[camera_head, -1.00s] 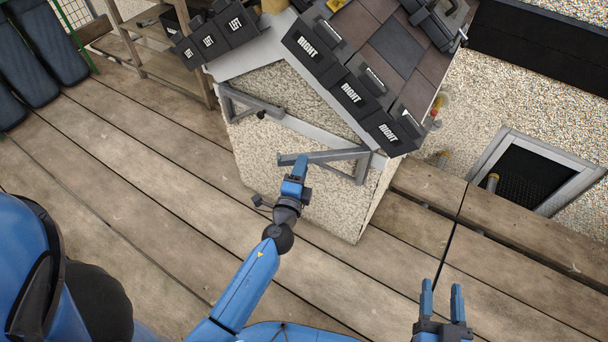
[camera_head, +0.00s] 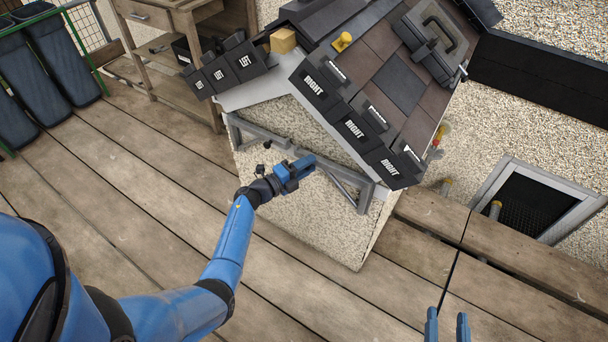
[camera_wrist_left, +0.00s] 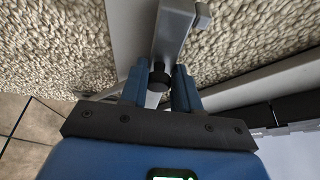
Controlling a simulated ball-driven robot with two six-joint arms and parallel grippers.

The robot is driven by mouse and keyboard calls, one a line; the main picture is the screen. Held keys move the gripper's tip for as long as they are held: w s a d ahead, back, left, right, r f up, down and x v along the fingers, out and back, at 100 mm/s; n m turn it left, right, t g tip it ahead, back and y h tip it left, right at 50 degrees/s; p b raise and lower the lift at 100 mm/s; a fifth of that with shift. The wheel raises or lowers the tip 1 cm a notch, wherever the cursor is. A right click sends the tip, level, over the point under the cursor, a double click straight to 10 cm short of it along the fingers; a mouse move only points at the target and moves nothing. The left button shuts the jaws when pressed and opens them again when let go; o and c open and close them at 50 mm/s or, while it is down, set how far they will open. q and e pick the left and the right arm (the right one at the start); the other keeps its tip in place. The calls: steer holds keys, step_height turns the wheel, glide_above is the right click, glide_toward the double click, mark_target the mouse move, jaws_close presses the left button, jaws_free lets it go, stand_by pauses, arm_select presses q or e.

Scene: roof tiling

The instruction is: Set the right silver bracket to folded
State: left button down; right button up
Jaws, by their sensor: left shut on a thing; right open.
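The right silver bracket (camera_head: 350,175) is on the gable wall of the small model house, under the right eave. Its bar runs from the wall's right side to my left gripper (camera_head: 304,165), close along the wall. My left gripper is shut on the bar's free end. In the left wrist view the grey bar (camera_wrist_left: 174,36) and a dark round knob (camera_wrist_left: 159,76) sit between the blue fingers (camera_wrist_left: 160,88). The left silver bracket (camera_head: 236,133) is on the wall's left side. My right gripper (camera_head: 447,326) is open and empty at the lower edge, partly cut off.
A wooden bench (camera_head: 185,25) stands behind left. The plank deck (camera_head: 130,190) in front is clear.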

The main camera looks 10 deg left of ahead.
arm_select(q)
steer(key=shift+w+d+f, duration=0.1)
steer(key=shift+w+f, duration=0.15)
steer(key=shift+f, duration=0.05)
steer(key=shift+r+g+h, duration=0.1)
steer(key=shift+g+h, duration=0.2)
steer(key=c, duration=1.1)
jaws_free()
steer(key=shift+c, duration=0.2)
steer(key=shift+o, duration=0.9)
steer(key=shift+w+d, duration=0.1)
steer(key=shift+w, duration=0.15)
steer(key=shift+s+a+r, duration=0.1)
steer(key=shift+s+a, duration=0.25)
steer(key=p+v, duration=0.2)
steer(key=v, duration=0.8)
